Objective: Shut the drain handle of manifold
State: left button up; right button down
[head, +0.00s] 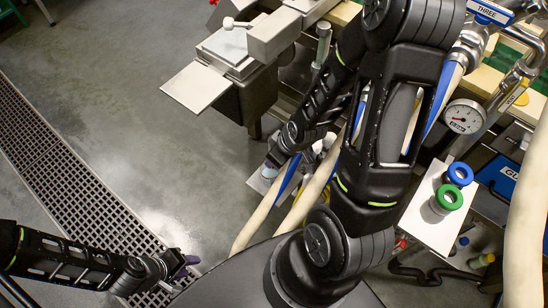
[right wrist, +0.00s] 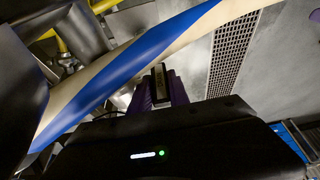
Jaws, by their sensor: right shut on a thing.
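My right gripper (right wrist: 168,90) shows in the right wrist view with its purple fingers shut on a small dark handle with a pale label, apparently the drain handle (right wrist: 159,72). Shiny metal pipework, apparently the manifold (right wrist: 122,98), lies just left of the fingers. The handle's far end and its exact angle are hard to make out. In the head view my right arm reaches down among the hoses, and its fingers are hidden. My left gripper (head: 184,264) is low at the left in the head view, over the floor and away from the pipework; its jaw opening is unclear.
A cream hose with a blue stripe (right wrist: 135,62) crosses close in front of the right gripper. Cream hoses (head: 313,192) run beside my right arm. A pressure gauge (head: 464,117) and a white plate with blue and green rings (head: 428,218) stand right. Floor beside the drain grate (head: 70,165) is clear.

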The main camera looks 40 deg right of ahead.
dwell(0.4)
jog(key=c, duration=1.5)
grip_release()
jog(key=p+v, duration=0.8)
jog(key=p, duration=0.4)
jog(key=shift+s+d+f, duration=0.1)
jog(key=shift+s+f, duration=0.05)
